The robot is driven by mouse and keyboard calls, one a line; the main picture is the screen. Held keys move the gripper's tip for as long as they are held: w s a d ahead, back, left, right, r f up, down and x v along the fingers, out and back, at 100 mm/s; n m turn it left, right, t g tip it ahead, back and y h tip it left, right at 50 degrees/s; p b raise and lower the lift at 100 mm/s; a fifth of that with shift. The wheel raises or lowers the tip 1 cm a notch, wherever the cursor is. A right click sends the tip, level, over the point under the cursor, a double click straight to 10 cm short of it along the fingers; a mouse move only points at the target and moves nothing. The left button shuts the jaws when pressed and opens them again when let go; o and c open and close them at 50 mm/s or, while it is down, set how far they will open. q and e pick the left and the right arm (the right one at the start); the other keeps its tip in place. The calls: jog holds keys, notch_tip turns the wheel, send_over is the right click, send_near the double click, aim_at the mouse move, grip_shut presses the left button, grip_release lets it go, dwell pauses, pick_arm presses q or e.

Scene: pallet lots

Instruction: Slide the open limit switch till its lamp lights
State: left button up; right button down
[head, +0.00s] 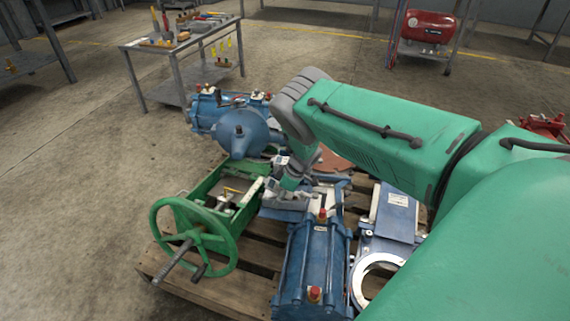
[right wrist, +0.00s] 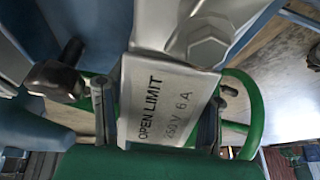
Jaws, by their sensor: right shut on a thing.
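The open limit switch (right wrist: 165,95) shows in the right wrist view as a pale metal body marked "OPEN LIMIT 250 V 6 A". My right gripper (right wrist: 158,118) is shut on it, one finger on each side of the lettered face. A large hex bolt head (right wrist: 208,48) sits just above the lettering. In the head view my right gripper (head: 290,183) reaches down between the green handwheel unit and the blue cylinder, and hides most of the switch. I cannot make out a lit lamp in either view. My left gripper is not in view.
The green handwheel (head: 192,238) stands left of my gripper on the wooden pallet (head: 215,290). A blue cylinder (head: 318,255) with red-capped fittings lies in front of it. A blue valve (head: 390,230) lies to the right. A tool table (head: 185,45) stands behind; floor at left is clear.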

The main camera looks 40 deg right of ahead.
jog(key=shift+w+d, duration=0.1)
jog(key=shift+d, duration=0.1)
jog(key=c, duration=0.8)
grip_release()
jog(key=shift+a, duration=0.1)
jog(key=shift+o, duration=0.2)
jog(key=v, duration=1.2)
